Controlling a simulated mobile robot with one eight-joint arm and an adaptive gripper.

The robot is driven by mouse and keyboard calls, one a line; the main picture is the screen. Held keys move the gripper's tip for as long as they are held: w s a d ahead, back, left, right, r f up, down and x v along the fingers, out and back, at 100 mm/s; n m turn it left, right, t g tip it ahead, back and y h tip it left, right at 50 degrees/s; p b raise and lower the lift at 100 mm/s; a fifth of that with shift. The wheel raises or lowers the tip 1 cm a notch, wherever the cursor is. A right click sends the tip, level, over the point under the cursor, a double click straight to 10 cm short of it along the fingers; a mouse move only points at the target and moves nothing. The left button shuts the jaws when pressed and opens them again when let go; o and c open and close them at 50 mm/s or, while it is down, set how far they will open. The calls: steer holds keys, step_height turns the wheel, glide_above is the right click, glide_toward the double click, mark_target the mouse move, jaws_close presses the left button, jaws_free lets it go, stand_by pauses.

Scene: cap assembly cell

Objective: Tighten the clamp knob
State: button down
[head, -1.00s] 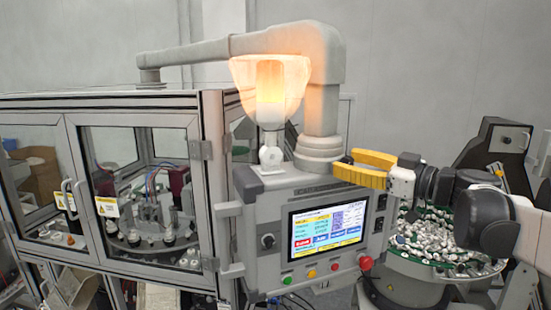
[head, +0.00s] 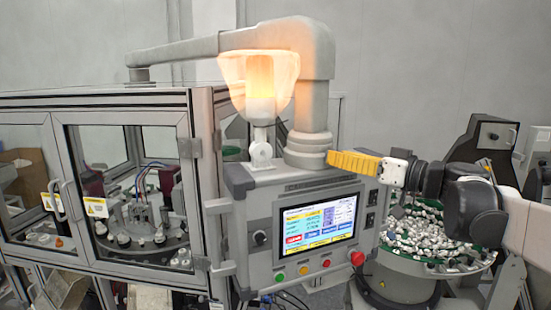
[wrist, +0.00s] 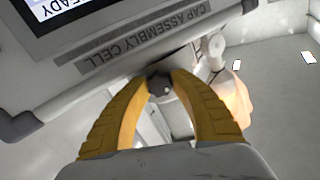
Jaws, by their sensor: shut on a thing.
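The clamp knob (wrist: 160,87) is a small dark knob that shows between my fingertips in the wrist view. My gripper (wrist: 159,80) has yellow ribbed fingers, and they are shut on the knob from both sides. In the head view my gripper (head: 332,159) reaches in from the right, its tips at the base of the grey support column (head: 305,145) above the control panel. The knob is hidden there behind the fingers.
The control panel (head: 252,207) with its lit screen (head: 317,230) sits just below my gripper. A glowing orange lamp (head: 260,80) stands left of the column. A bowl of caps (head: 430,235) lies below my arm. The glazed cell (head: 125,180) fills the left.

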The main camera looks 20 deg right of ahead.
steer(key=c, duration=1.1)
jaws_free()
steer(key=v, duration=1.2)
